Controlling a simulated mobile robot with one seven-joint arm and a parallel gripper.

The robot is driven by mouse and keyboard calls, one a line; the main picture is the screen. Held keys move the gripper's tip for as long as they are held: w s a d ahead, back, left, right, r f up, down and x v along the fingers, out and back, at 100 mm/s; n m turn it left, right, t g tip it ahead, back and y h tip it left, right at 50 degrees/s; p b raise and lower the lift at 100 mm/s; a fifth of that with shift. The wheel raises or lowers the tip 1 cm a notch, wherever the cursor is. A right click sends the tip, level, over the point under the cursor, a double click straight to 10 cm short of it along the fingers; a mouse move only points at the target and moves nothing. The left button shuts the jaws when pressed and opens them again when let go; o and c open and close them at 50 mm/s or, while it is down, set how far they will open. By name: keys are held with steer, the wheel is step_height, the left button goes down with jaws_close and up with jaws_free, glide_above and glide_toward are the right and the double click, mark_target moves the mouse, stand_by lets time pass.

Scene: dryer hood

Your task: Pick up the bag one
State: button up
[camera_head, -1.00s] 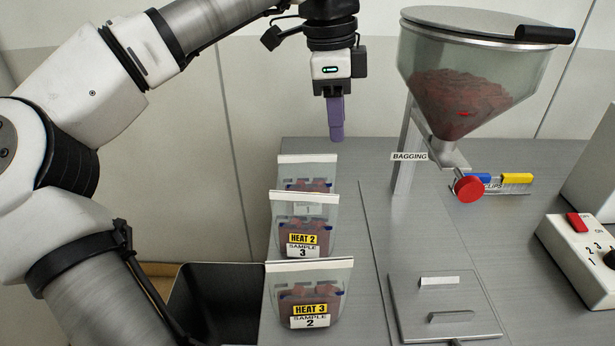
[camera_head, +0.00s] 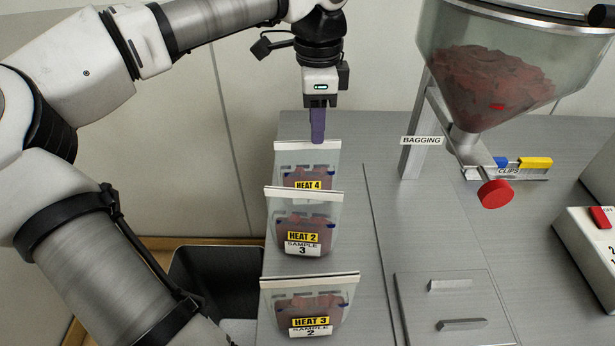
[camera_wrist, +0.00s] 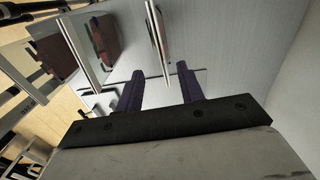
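Three clear bags with red-brown pieces stand in a row in the head view. The rear bag (camera_head: 306,167) shows a yellow HEAT 4 label; its lower part and sample number are hidden behind the middle bag. The middle bag (camera_head: 302,225) reads HEAT 2, SAMPLE 3. The front bag (camera_head: 309,300) reads HEAT 3, SAMPLE 2. My gripper (camera_head: 317,140) points down at the rear bag's top edge; contact cannot be told. In the wrist view my gripper's purple fingers (camera_wrist: 160,85) are apart, with pale bag edges near them.
A dark bin (camera_head: 215,275) stands left of the bags. A hopper of red-brown pieces (camera_head: 490,80) with a red knob (camera_head: 495,193) stands at the right, by blue and yellow clips (camera_head: 520,163). A control box (camera_head: 590,240) is at far right. The counter between is mostly clear.

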mark_target(312, 145)
steer(key=f, duration=0.1)
steer(key=f+p, duration=0.1)
steer(key=f, duration=0.1)
steer(key=f+p, duration=0.1)
steer(key=shift+w+a+f, duration=0.2)
steer(key=shift+a+f, duration=0.15)
steer(key=shift+f, duration=0.35)
steer(key=shift+f+b, duration=0.2)
steer(key=shift+b, duration=0.3)
steer(key=shift+c, duration=0.5)
jaws_close()
